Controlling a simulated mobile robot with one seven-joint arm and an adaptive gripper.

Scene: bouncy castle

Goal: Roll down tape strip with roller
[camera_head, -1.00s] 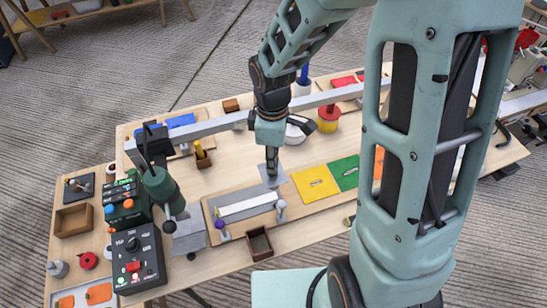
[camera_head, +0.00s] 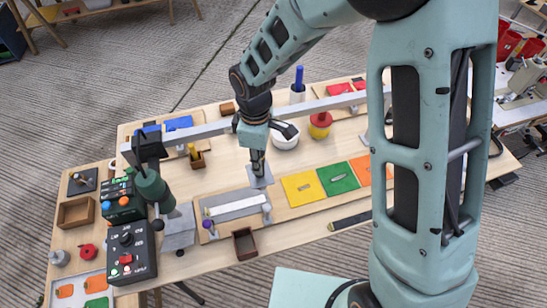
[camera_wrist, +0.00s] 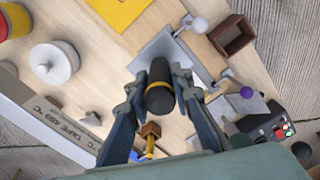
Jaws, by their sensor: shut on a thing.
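My gripper (camera_head: 258,165) is above the bench, by the upper right corner of the grey fixture (camera_head: 205,212). In the wrist view my gripper (camera_wrist: 160,100) is shut on an upright black handle (camera_wrist: 160,82) with a yellow band. A flat grey plate (camera_head: 261,177) shows just below the handle, also in the wrist view (camera_wrist: 150,55); it appears to belong to the held tool. No rolling cylinder can be made out. A pale strip (camera_head: 235,209), probably the tape, lies along the fixture, left of and below my gripper.
Yellow (camera_head: 303,188) and green (camera_head: 337,178) squares lie to the right. A clamp post with a pale knob (camera_head: 266,208) and a purple knob (camera_head: 208,223) stand at the fixture's ends. A long rail (camera_head: 215,128) crosses behind; a brown box (camera_head: 244,243) sits in front.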

